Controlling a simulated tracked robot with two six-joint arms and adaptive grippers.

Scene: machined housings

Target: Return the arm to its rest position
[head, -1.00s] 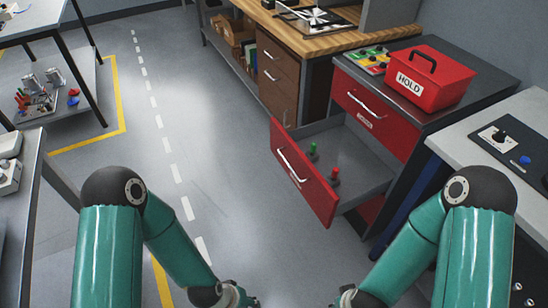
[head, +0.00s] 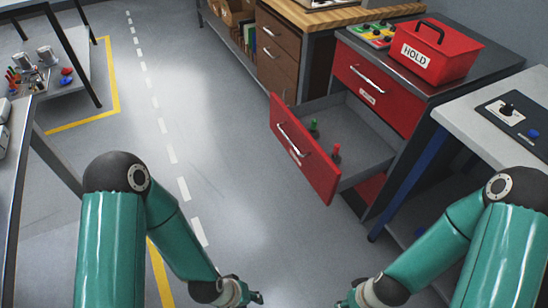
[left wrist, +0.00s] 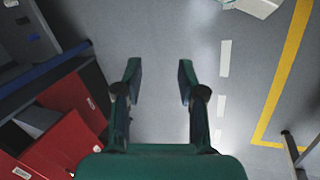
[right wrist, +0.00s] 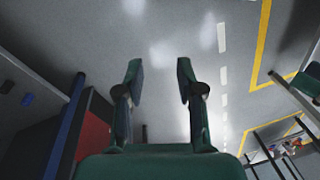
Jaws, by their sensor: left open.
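My left arm comes down the left side of the head view, and its gripper (head: 247,295) hangs low at the bottom edge. The left wrist view shows its two fingers (left wrist: 159,80) wide apart with bare floor between them, so it is open and empty. My right gripper (head: 350,299) is low at the bottom edge, right of the left one and apart from it. In the right wrist view its fingers (right wrist: 159,80) are also apart with nothing between them. Both grippers are clear of the furniture.
A red drawer (head: 304,154) stands pulled out, with a green and a red piece inside. A red HOLD box (head: 443,62) sits on its cabinet. A grey bench (head: 470,130) is at right, a table (head: 22,150) at left. The floor between is clear.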

